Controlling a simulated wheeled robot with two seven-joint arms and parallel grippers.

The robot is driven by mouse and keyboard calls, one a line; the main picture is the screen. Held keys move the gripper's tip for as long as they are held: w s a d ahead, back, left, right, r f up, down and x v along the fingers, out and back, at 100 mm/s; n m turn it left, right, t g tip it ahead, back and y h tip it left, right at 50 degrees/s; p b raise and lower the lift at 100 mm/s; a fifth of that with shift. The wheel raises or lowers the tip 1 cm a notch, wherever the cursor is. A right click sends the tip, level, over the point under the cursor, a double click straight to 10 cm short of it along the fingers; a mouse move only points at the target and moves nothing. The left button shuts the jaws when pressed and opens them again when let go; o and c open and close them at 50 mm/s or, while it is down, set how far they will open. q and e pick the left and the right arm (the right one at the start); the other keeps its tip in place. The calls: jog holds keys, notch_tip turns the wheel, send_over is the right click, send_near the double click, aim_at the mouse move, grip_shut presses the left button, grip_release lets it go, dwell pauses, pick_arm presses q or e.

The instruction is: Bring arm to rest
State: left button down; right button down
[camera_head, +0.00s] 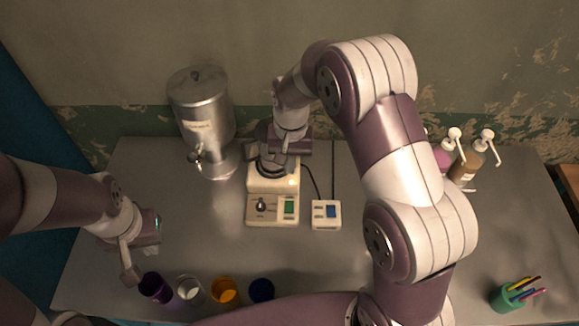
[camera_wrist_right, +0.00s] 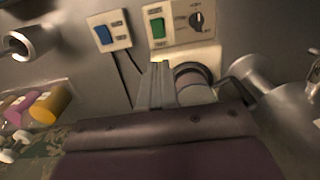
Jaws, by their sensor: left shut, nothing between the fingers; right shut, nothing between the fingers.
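My right gripper (camera_head: 262,143) is over the cream hotplate-like device (camera_head: 272,207), which has a knob and a green switch. It is shut and empty, and it hides part of the device's top. In the right wrist view its grey fingers (camera_wrist_right: 157,86) are beside a round vessel (camera_wrist_right: 196,86) at the device (camera_wrist_right: 182,26); I cannot tell whether they touch it. My left gripper (camera_head: 129,272) is shut and empty above the table's left side, near the purple cup (camera_head: 155,287).
A metal dispenser (camera_head: 203,120) stands behind left. A white cup (camera_head: 189,289), orange cup (camera_head: 225,291) and blue cup (camera_head: 262,290) line the front. A small blue-switch box (camera_head: 326,214) is beside the device. Pump bottles (camera_head: 466,165) and a green pen holder (camera_head: 507,297) are right.

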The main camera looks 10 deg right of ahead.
jog(key=shift+w, duration=0.1)
jog(key=s+d+r+n+t, duration=0.1)
jog(key=s+d+r, duration=0.1)
jog(key=s, duration=0.5)
jog(key=s+d+r+n, duration=0.2)
jog(key=s+d, duration=0.1)
jog(key=s, duration=0.5)
jog(key=shift+s+d+r+t+b, duration=0.2)
jog(key=shift+s+t+b, duration=0.1)
jog(key=shift+t, duration=0.1)
jog(key=shift+s, duration=0.15)
